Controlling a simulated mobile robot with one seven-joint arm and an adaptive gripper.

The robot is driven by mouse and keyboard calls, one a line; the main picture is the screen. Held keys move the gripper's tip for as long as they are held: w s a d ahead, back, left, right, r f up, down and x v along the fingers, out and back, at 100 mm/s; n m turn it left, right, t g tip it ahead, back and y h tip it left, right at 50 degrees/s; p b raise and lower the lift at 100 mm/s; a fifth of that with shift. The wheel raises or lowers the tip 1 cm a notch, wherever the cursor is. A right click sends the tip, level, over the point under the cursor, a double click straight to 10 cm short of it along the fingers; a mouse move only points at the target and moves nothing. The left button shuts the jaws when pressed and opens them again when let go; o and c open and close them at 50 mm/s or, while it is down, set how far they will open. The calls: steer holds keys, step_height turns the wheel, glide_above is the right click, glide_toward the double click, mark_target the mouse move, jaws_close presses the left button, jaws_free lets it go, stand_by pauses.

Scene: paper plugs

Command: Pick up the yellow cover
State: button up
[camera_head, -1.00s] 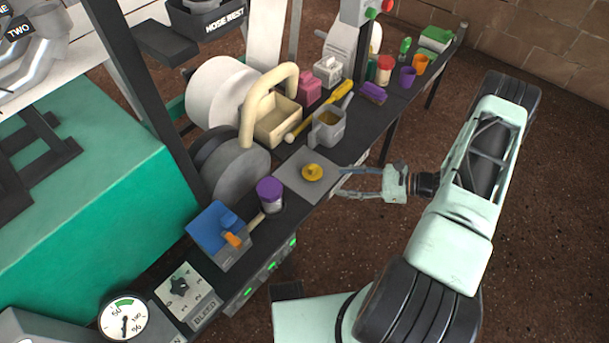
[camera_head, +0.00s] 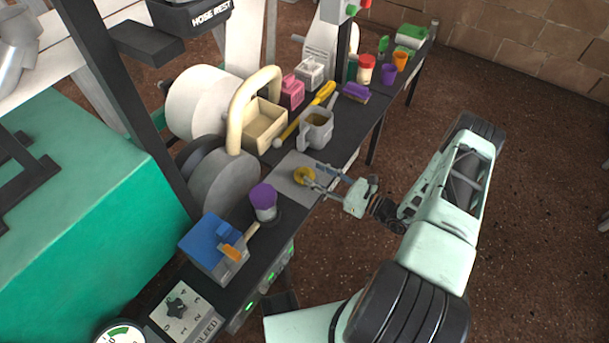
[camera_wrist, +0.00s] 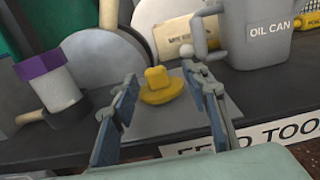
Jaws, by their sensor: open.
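The yellow cover (camera_head: 303,175) is a round disc with a raised knob. It lies on a flat grey plate (camera_head: 292,196) on the dark bench. In the wrist view the cover (camera_wrist: 160,88) sits ahead, between the lines of my two fingers. My gripper (camera_head: 320,177) is open at the bench's front edge, its fingertips beside the cover. In the wrist view my gripper (camera_wrist: 164,84) has a finger on each side with a clear gap. I cannot tell whether a finger touches the cover.
A purple-lidded jar (camera_head: 264,202) stands left of the plate. A grey oil can (camera_head: 316,130) and a cream box with a handle (camera_head: 262,128) stand behind it. A blue box (camera_head: 214,247) is at the near left. The floor right of the bench is open.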

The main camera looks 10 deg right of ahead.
mark_target(304, 169)
steer(key=x, duration=0.2)
steer(key=b+x, duration=0.1)
steer(key=x, duration=0.1)
steer(key=shift+a+r, duration=0.2)
steer(key=shift+a, duration=0.25)
jaws_close()
steer(key=shift+r, duration=0.1)
